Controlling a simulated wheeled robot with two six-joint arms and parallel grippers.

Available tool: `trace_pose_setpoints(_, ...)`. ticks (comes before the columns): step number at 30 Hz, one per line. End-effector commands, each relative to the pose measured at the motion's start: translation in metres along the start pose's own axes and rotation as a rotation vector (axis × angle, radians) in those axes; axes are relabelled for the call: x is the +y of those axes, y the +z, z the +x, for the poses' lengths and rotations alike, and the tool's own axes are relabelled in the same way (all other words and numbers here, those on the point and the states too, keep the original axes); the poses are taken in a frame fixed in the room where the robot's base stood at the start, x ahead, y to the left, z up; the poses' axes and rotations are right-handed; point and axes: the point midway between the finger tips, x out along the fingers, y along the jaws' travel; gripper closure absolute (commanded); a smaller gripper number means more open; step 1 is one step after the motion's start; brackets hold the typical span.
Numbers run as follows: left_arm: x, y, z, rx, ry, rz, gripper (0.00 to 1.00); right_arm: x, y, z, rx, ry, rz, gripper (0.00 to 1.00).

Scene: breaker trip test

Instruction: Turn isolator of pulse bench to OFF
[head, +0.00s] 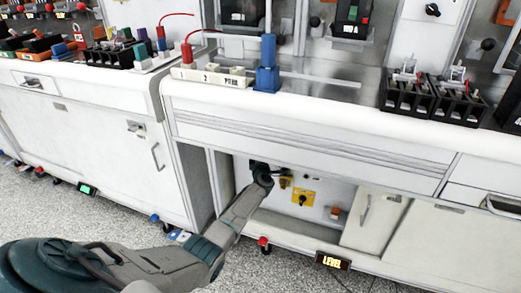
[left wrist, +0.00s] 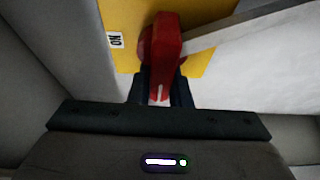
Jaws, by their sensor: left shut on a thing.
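The isolator shows in the left wrist view as a red handle (left wrist: 164,42) on a yellow plate (left wrist: 125,15). A white "ON" label (left wrist: 116,40) sits on the plate, left of the handle. My left gripper (left wrist: 161,90) is shut on the lower end of the red handle, which lies nearly upright in that picture. In the head view my left gripper (head: 272,172) reaches into the open recess under the middle bench, and the handle is hidden or too small to make out there. My right gripper is in neither view.
A yellow plate with a black knob (head: 303,198) and a small red-orange device (head: 335,213) are on the recess's back panel. The bench top (head: 320,100) overhangs the arm. Cabinet walls flank the recess.

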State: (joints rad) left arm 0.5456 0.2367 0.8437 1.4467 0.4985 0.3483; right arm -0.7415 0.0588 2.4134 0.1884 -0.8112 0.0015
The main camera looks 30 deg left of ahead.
Motion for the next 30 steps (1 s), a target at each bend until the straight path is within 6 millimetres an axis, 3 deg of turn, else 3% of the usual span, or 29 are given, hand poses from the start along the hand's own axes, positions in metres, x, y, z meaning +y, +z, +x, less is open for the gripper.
trace_pose_setpoints(20, -0.0018, -0.0001, -0.0002, 0.000, -0.015, -0.034, 1.00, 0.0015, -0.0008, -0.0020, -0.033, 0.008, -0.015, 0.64)
trace_pose_setpoints(21, -0.0018, -0.0001, -0.0002, 0.000, -0.015, -0.034, 0.77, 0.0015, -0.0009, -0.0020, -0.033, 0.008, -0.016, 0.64)
trace_pose_setpoints(24, -0.0016, -0.0002, -0.0002, 0.000, -0.015, -0.034, 0.61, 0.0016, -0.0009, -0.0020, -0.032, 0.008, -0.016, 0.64)
trace_pose_setpoints(30, -0.0011, -0.0002, 0.0000, 0.000, -0.014, -0.033, 0.61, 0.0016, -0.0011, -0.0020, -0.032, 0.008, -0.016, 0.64)
